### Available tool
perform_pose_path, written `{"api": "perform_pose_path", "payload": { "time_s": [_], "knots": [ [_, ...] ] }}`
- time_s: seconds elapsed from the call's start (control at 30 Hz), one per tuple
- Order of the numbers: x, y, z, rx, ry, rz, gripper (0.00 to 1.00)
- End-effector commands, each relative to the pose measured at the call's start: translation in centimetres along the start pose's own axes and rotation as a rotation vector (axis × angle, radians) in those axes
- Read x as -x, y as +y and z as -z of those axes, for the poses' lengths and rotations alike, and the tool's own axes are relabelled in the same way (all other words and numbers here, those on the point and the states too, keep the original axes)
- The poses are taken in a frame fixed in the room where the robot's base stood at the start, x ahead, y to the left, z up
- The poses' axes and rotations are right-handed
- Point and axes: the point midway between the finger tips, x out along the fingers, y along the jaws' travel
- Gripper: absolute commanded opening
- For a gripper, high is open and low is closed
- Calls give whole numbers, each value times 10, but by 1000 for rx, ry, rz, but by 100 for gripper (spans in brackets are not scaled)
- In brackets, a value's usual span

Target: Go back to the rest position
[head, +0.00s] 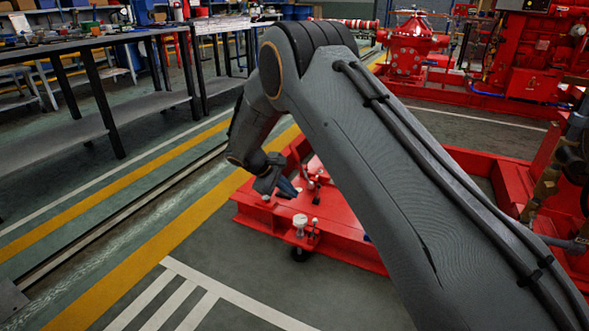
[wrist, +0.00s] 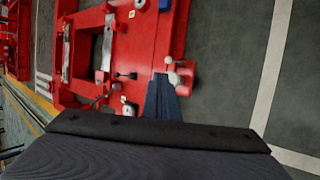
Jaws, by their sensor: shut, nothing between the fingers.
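My gripper (head: 286,188) hangs at the end of my bent arm, above the near left end of the red pumpset base (head: 262,220) in the head view. In the wrist view my gripper (wrist: 162,82) shows as dark blue-grey fingers pointing at the red base (wrist: 180,30). The fingers are together with nothing between them. A small white-topped fitting (head: 300,222) stands on the edge of the base near the gripper. It seems to show beside the fingertips in the wrist view (wrist: 176,78); I cannot tell whether they touch.
A long dark workbench (head: 92,42) with tools on it runs along the left. Red machinery (head: 410,50) stands at the back right. My arm hides much of the base's middle. The floor (head: 130,190) with yellow and white lines is clear at the left.

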Motion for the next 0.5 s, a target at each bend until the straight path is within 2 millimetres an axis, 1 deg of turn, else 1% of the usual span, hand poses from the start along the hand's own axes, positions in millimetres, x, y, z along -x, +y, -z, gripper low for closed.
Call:
{"api": "perform_pose_path", "payload": {
  "time_s": [0.07, 0.17, 0.3, 0.37, 0.4, 0.5],
  "knots": [
    [18, 0, -7, -17, 11, 20, 0],
    [48, -5, -24, -49, 27, 68, 0],
    [98, -19, -56, -105, 53, 152, 0],
    [118, -26, -71, -130, 65, 188, 0],
    [131, -32, -81, -146, 73, 213, 0],
    [162, -48, -108, -186, 91, 273, 0]
  ]
}}
